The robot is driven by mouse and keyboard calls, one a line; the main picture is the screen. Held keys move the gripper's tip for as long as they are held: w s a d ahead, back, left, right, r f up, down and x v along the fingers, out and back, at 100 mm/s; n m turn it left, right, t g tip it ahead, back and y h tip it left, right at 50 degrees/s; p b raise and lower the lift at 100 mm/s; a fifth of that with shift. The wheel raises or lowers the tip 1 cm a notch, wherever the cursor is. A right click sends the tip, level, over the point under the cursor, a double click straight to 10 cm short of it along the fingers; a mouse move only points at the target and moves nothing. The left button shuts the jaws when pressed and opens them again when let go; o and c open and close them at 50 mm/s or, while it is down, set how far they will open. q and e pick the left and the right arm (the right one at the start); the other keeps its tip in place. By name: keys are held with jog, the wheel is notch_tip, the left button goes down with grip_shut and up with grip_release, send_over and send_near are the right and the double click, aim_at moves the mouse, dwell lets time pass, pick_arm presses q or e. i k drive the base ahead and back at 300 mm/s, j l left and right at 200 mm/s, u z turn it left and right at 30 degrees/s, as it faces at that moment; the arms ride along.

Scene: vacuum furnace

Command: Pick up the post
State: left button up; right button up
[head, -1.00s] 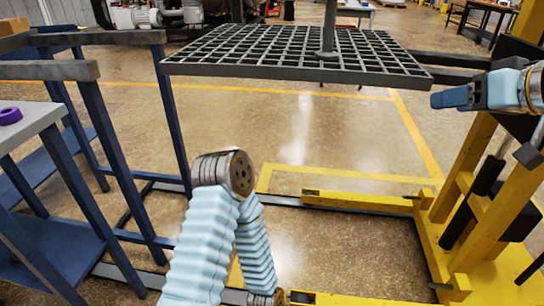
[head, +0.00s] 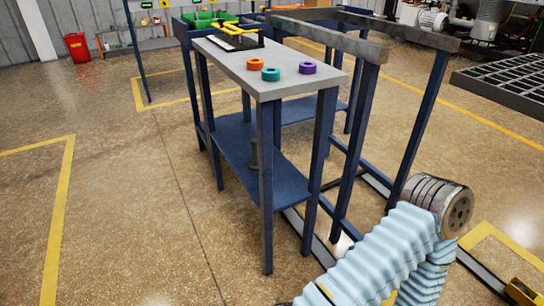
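Neither of my grippers shows. Only my pale blue sleeved arm with its round metal joint is in view at the lower right.
The grey tabletop (head: 310,84) bears orange, teal and purple rings and a black tray (head: 236,42) with yellow-handled tools. Blue frames with grey rails (head: 330,38) stand to its right. Open floor lies left of the table. A red bin (head: 77,47) stands far left.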

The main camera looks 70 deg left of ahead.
aim_at(254, 165)
jog(key=j+u, duration=0.1)
jog(key=u, duration=0.8)
jog(key=j+u, duration=0.15)
jog(key=u, duration=0.3)
jog(key=j+u, duration=0.1)
jog(key=u, duration=0.75)
jog(key=i+j+u, duration=0.2)
jog(key=i+j, duration=0.2)
